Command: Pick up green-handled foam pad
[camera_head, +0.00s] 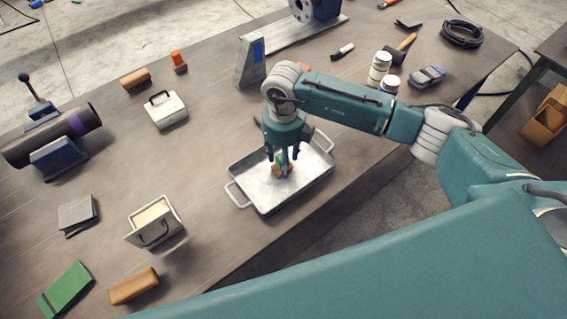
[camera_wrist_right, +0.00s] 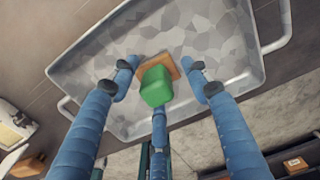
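The foam pad with a green handle (camera_head: 279,161) sits in the metal tray (camera_head: 247,164). In the right wrist view its green block (camera_wrist_right: 156,86) stands on an orange-brown base (camera_wrist_right: 160,65). My right gripper (camera_head: 283,153) reaches down into the tray over the pad. In the right wrist view the gripper (camera_wrist_right: 164,90) has its blue fingers spread around the pad. Gaps show between the two side fingers and the green block. The third finger lies below the block in the picture, and I cannot tell whether it touches. My left gripper is not in view.
The tray has raised walls and two handles. A white case (camera_head: 167,110) and an open box with pale filling (camera_head: 155,221) stand to the left. A grey wedge-shaped stand (camera_head: 249,62) is close behind my arm. White jars (camera_head: 379,68) stand at the right.

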